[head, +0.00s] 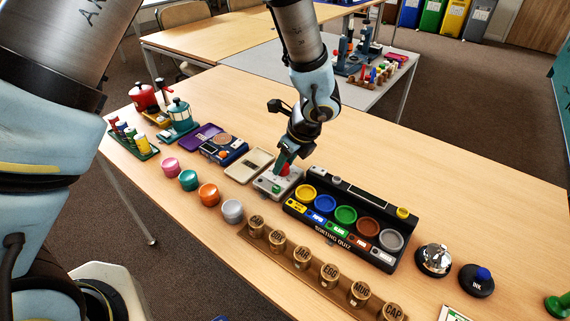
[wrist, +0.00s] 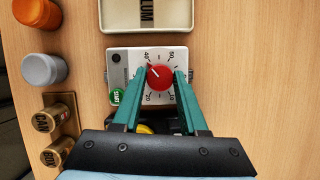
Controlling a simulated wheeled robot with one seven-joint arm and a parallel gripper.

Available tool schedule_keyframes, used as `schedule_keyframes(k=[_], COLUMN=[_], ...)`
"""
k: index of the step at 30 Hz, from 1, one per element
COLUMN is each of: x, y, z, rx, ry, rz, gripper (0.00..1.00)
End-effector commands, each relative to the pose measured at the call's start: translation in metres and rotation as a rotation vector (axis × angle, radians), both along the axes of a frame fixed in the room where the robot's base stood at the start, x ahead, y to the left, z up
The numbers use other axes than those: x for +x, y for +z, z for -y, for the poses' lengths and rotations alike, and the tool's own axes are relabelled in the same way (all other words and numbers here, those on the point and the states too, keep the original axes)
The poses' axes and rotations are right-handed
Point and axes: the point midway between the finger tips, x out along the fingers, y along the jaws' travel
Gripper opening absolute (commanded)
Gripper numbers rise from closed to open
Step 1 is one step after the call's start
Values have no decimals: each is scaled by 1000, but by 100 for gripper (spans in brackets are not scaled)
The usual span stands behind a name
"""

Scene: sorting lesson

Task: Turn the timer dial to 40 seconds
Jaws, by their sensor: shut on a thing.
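The timer (wrist: 120,75) is a pale grey box with a red dial (wrist: 160,78) on a numbered white face and a green START button (wrist: 117,96). In the head view the timer (head: 266,183) lies on the table left of the sorting tray. My gripper (wrist: 163,75) points down at it, its two teal fingers shut on the dial's left and right sides. In the wrist view 40 is at the dial's upper left, 50 upper right, 20 lower left and 10 lower right. A faint pale mark on the dial seems to face upper left, near 40; its exact reading is unclear.
The black SORTING QUIZ tray (head: 318,233) with coloured cups stands close right of the timer. A cream tray (head: 249,163) lies close on its left. Coloured round pots, including a grey one (head: 232,211), and a row of labelled wooden cylinders (head: 302,257) stand in front.

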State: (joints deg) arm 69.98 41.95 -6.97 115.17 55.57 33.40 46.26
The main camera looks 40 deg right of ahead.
Motion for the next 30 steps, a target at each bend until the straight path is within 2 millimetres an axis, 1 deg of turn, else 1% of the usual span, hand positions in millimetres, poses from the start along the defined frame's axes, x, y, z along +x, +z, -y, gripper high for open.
schedule_keyframes(k=[6, 10, 26, 27, 30], x=[0, 0, 0, 0, 0], y=[-1, -1, -1, -1, -1], z=[-1, -1, -1, -1, -1], rx=[1, 0, 1, 1, 1], ry=[-102, -135, -157, -157, -157], rz=[0, -1, 0, 0, 0], gripper=[0, 0, 0, 44, 56])
